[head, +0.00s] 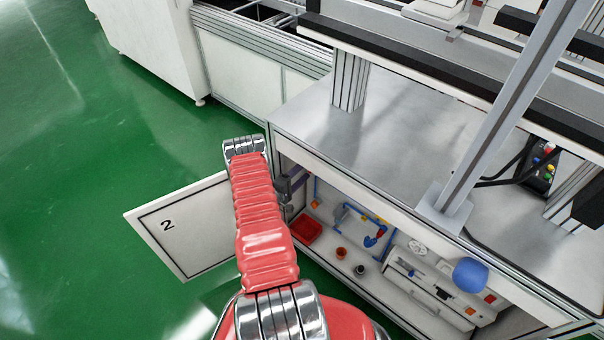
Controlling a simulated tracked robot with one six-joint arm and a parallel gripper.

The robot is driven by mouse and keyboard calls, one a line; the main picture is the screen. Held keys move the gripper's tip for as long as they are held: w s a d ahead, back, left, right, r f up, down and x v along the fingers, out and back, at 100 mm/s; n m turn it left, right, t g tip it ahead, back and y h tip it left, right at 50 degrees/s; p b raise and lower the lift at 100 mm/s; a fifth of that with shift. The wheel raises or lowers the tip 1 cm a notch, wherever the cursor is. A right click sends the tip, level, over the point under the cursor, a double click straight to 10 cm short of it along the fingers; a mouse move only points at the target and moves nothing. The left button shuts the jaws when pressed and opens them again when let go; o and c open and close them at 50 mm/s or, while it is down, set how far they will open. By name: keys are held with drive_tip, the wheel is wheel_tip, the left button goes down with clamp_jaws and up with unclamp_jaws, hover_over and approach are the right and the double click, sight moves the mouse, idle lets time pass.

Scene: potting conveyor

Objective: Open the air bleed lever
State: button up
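Blue pipework (345,215) runs inside an open cabinet under the metal bench. A small blue fitting (370,241) with a yellow and red part (380,232) sits on it, and this may be the air bleed lever. It is too small to tell its position. My red arm reaches up from the bottom of the head view to the left of the cabinet opening. A grey part at the arm's far end (286,188), by the cabinet's left side, looks like my gripper. Its fingers are too small and partly hidden to read.
The cabinet door (180,225), marked 2, stands open at the left. Inside are a red tray (306,229), small pots (341,253), a white unit (425,290) and a blue ball (470,275). A sloping post (505,110) stands over the bench (320,120). Green floor is clear at left.

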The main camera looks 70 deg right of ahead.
drive_tip(key=shift+a, duration=0.1)
drive_tip(key=v, duration=1.3)
drive_tip(key=shift+w+a, duration=0.2)
drive_tip(key=shift+a, duration=0.05)
idle(0.3)
